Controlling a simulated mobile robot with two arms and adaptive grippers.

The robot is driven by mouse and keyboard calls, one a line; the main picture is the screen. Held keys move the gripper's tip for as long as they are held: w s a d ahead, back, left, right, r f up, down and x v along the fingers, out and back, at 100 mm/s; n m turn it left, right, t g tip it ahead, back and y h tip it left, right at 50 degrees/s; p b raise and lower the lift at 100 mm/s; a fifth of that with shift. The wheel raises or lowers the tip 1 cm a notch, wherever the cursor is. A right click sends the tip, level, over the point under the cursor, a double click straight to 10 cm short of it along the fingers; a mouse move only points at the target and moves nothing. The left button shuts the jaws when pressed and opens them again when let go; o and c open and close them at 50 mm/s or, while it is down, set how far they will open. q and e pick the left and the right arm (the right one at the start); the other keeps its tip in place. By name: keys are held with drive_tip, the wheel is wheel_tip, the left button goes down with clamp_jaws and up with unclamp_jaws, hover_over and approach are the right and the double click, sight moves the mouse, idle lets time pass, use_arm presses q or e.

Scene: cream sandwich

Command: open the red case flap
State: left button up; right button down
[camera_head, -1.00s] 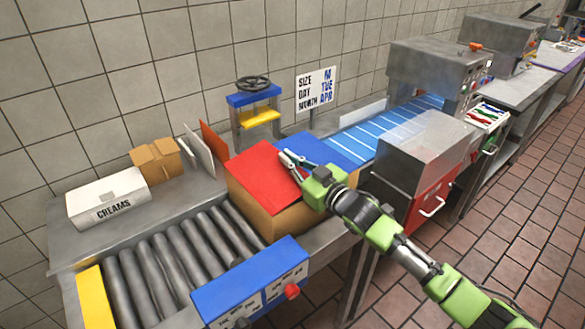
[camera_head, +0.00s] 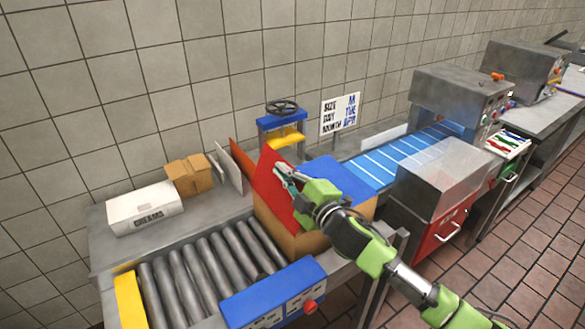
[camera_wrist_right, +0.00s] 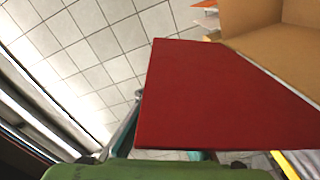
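The red case flap (camera_head: 272,190) is tilted up on the cardboard case (camera_head: 295,235), at the end of the roller conveyor. It also fills the middle of the right wrist view (camera_wrist_right: 215,100), where part of the brown case interior (camera_wrist_right: 275,50) shows beyond it. My right gripper (camera_head: 283,177) is at the flap, with its fingers against or very near it. In the wrist view the flap hides most of the fingers, so their gap is unclear. A blue flap (camera_head: 342,181) slopes over the case's right side. My left gripper is out of view.
The CREAMS box (camera_head: 143,208) and a small brown box (camera_head: 188,176) stand on the ledge behind the rollers (camera_head: 205,270). A blue press with a handwheel (camera_head: 282,107) stands behind the case. The blue conveyor belt (camera_head: 400,157) runs off to the right.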

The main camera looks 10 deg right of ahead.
drive_tip(key=s+a+f+n+p, duration=0.1)
drive_tip(key=s+a+f+n, duration=0.1)
drive_tip(key=a+n, duration=0.7)
drive_tip(key=shift+s+a, duration=0.4)
drive_tip(key=shift+s, duration=0.4)
drive_tip(key=c, duration=2.3)
unclamp_jaws()
drive_tip(key=shift+s, duration=0.1)
drive_tip(key=v, duration=1.1)
drive_tip(key=shift+s+d, duration=0.15)
drive_tip(key=shift+s, duration=0.25)
